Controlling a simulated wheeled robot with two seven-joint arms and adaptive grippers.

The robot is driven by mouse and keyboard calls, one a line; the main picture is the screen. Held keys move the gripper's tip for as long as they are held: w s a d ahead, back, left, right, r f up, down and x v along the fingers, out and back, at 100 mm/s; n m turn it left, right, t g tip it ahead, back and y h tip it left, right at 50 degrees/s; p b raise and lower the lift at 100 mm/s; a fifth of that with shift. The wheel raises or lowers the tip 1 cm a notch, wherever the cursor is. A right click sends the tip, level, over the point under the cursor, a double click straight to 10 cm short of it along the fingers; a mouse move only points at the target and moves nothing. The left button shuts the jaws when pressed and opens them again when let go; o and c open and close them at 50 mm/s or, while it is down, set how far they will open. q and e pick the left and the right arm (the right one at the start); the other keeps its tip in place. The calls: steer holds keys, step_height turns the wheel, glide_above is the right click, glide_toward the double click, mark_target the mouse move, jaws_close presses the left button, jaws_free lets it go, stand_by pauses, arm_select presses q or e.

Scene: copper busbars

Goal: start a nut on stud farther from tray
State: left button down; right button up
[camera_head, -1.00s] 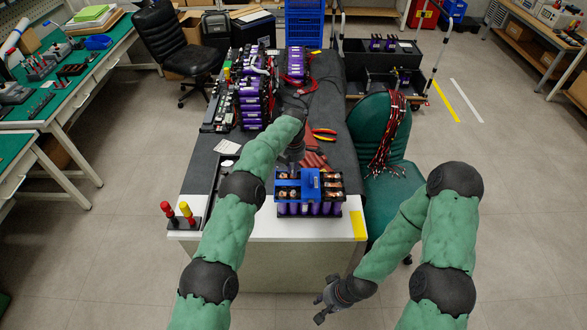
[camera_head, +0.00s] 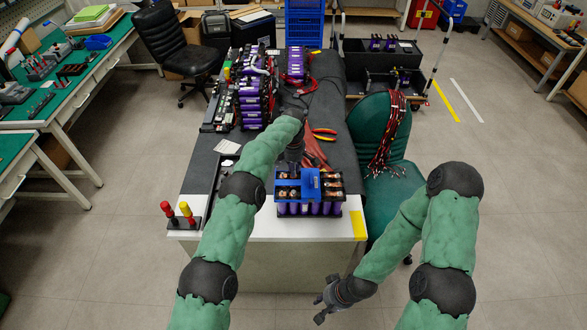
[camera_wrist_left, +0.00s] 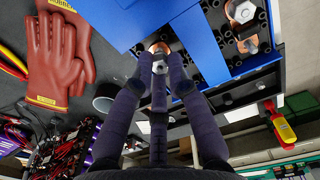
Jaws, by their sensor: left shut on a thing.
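My left gripper (camera_head: 293,166) is over the near end of the bench, at the back edge of the battery block with purple cells (camera_head: 310,208) and blue cover (camera_head: 312,184). In the left wrist view, its fingertips (camera_wrist_left: 159,68) are closed around a small silver nut (camera_wrist_left: 160,67). The nut is in front of a copper piece (camera_wrist_left: 158,47) at the blue cover's edge (camera_wrist_left: 205,45). Whether the nut touches a stud is hidden. Other copper pieces with silver hardware (camera_wrist_left: 243,13) sit in the cover's openings. My right gripper (camera_head: 324,301) hangs open and empty, low in front of the bench.
A dark tray (camera_head: 212,184) lies left of the block. Red and yellow tools (camera_head: 186,211) stand at the front left corner. A green chair (camera_head: 378,165) is at the right.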

arm_select(q)
steer(key=shift+s+f, duration=0.1)
steer(key=shift+f, duration=0.1)
steer(key=m, duration=0.4)
steer(key=shift+f+m, duration=0.1)
steer(key=shift+m, duration=0.2)
steer(key=c, duration=1.7)
jaws_free()
steer(key=shift+m, duration=0.4)
steer(key=o, duration=0.6)
steer(key=shift+c, duration=0.2)
steer(key=shift+r, duration=0.2)
steer(key=shift+r, duration=0.25)
steer(key=shift+r+p, duration=1.55)
steer(key=shift+r, duration=1.15)
